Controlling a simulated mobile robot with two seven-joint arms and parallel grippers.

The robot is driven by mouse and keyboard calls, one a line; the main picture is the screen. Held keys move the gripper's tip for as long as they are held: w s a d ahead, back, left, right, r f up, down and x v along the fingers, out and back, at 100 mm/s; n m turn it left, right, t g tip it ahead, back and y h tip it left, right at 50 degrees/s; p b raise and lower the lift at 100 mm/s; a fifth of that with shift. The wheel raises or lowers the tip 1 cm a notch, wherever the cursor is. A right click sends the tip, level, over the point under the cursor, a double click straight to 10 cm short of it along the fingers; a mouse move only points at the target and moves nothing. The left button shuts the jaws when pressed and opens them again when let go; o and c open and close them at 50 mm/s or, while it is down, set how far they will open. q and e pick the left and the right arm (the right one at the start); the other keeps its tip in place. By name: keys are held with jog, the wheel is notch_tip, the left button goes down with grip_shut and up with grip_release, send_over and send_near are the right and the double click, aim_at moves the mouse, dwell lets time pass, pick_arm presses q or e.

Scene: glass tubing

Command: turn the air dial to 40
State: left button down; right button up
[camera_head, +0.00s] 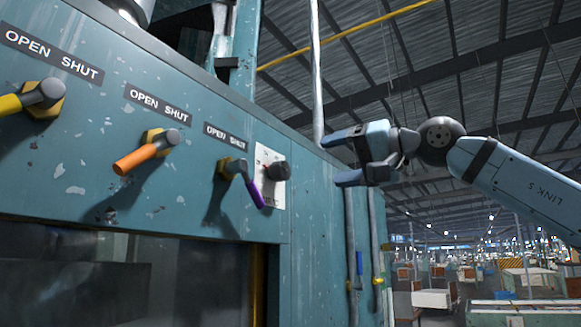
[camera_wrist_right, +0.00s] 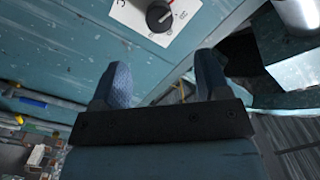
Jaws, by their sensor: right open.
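The air dial (camera_head: 278,171) is a black knob on a white scale plate (camera_head: 264,157), at the right end of the teal panel. A small red mark shows on the plate; the scale numbers are too small to read. The dial also shows in the right wrist view (camera_wrist_right: 159,16), at the top, beyond the fingertips. My right gripper (camera_head: 338,160) is open and empty, to the right of the dial and apart from it. Its two blue fingers (camera_wrist_right: 164,82) show in the right wrist view with nothing between them. My left gripper is not in view.
Left of the dial are three OPEN/SHUT valve levers: purple (camera_head: 250,185), orange (camera_head: 135,158) and yellow (camera_head: 20,102). A vertical pipe (camera_head: 316,70) rises near my right gripper. Open hall space lies to the right.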

aim_at(286, 170)
jog(key=p+x, duration=0.2)
jog(key=x, duration=0.8)
jog(key=shift+w+a+p, duration=0.15)
jog(key=shift+a+p, duration=0.05)
jog(key=shift+p, duration=0.1)
jog(key=c, duration=0.9)
